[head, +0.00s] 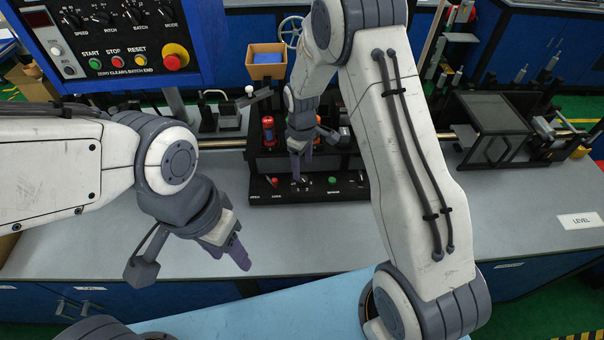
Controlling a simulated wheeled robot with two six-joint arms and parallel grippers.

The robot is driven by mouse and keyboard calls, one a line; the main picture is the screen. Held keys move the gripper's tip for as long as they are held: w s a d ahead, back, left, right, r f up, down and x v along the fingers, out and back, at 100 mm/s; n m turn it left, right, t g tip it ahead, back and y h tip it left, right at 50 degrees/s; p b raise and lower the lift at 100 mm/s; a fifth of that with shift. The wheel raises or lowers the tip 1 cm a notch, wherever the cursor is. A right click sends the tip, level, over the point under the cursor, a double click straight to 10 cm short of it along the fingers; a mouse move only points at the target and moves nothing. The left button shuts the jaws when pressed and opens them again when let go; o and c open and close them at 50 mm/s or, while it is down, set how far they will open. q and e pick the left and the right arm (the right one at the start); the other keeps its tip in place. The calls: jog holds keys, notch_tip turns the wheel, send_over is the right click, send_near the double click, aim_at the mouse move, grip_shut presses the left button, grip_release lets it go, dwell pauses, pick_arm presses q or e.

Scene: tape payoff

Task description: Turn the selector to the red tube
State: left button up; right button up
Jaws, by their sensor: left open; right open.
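A black device (345,191) stands on the grey bench in the middle of the view, with a low control panel along its front. A red tube (268,133) stands upright at the left of the device. My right gripper (297,176) points down at the middle of the front panel. It is open, and it covers that part of the panel, so I cannot make out the selector or where it points. I cannot tell whether the fingers touch anything. My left gripper (243,262) is open and empty above the bench's front edge, left of the device.
The panel also has a small red control (275,182) and a green button (332,180). A blue control box (120,50) hangs at upper left. A dark guarded machine (490,125) and a LEVEL label (581,221) are at right. Bare bench (100,255) lies at left.

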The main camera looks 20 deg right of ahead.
aim_at(302, 178)
notch_tip(302, 178, down, 6)
jog(key=shift+r+p, duration=0.15)
jog(key=shift+p, duration=0.45)
grip_shut()
